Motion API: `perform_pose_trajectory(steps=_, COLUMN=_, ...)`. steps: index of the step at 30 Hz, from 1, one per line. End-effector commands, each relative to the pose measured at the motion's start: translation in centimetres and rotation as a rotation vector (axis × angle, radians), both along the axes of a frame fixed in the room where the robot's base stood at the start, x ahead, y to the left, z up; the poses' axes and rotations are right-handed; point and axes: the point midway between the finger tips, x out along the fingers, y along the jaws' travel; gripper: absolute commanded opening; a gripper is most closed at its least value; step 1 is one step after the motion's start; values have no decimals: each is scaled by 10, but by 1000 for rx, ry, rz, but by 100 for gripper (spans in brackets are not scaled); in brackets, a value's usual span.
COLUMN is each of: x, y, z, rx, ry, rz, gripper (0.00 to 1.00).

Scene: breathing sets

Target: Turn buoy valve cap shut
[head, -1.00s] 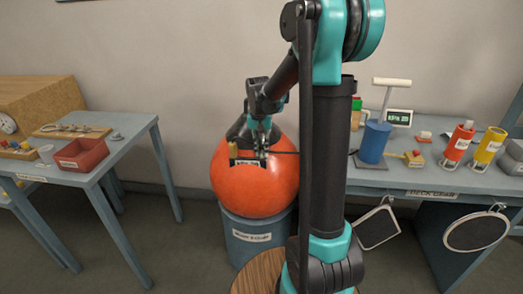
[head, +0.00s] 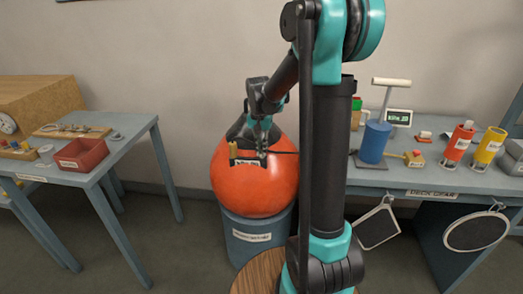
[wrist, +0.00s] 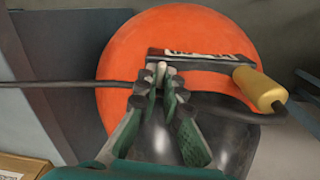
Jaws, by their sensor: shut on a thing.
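The orange buoy (head: 262,190) is a large round ball resting on a blue drum (head: 250,240). It also shows in the wrist view (wrist: 125,65), below my gripper. My gripper (head: 262,150) is at the top of the buoy. In the wrist view, my fingers (wrist: 162,76) are shut on a small pale piece, the valve cap (wrist: 162,66), at the buoy's top. The fingers hide most of it, so its turn angle cannot be told. A dark bracket (wrist: 205,58) with a label and a yellow cylinder (wrist: 258,88) sits beside the fingertips.
A black hose (wrist: 60,85) runs across the buoy at the fingers. A left table holds a red tray (head: 82,154). A right bench has a blue pump (head: 374,142), a small display (head: 399,117), and red (head: 459,141) and yellow (head: 487,146) cylinders.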

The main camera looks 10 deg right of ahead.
Motion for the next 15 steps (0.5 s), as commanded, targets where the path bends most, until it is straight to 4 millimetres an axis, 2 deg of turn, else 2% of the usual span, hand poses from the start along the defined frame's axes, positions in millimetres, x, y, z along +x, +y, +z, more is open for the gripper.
perform_pose_trajectory(steps=15, x=0, y=0, z=0, rx=-6, ry=-21, rz=-465, gripper=0)
